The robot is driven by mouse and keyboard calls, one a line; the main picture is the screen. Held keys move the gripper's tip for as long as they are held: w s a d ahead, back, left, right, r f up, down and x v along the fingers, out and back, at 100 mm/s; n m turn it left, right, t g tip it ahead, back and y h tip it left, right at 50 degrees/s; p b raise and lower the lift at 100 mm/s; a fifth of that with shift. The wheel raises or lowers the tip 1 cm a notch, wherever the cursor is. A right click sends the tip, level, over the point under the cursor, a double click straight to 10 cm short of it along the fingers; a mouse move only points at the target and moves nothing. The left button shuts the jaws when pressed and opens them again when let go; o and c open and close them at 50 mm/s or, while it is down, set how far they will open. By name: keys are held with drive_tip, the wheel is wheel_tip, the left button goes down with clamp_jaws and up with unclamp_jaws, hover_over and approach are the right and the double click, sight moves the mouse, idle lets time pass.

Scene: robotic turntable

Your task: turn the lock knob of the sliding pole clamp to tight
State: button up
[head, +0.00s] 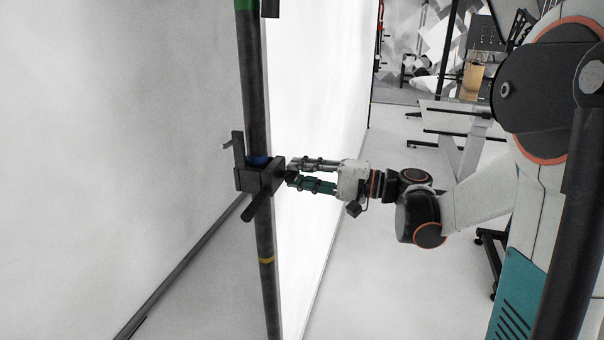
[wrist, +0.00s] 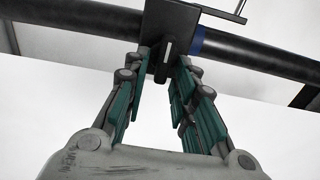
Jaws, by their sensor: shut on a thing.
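The sliding pole clamp (head: 252,178) is a dark block around an upright dark pole (head: 266,232), with a blue band at its top. A dark bar sticks out below it and a plate with a small peg rises at its left. The lock knob (head: 291,174) is a small dark part on the clamp's right side. My gripper (head: 292,174) reaches in from the right and is shut on the knob. In the wrist view the fingertips (wrist: 163,65) flank the knob (wrist: 165,62), which carries a pale mark. The clamp (wrist: 172,25) and pole (wrist: 100,20) lie behind.
The pole has a yellow band (head: 266,261) below the clamp and a green band (head: 244,5) near its top. A bright white panel stands close behind the pole. Tables (head: 455,118) stand at the back right.

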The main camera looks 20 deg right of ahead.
drive_tip(key=o, duration=0.7)
drive_tip(key=v, duration=1.2)
drive_tip(key=shift+w, duration=0.1)
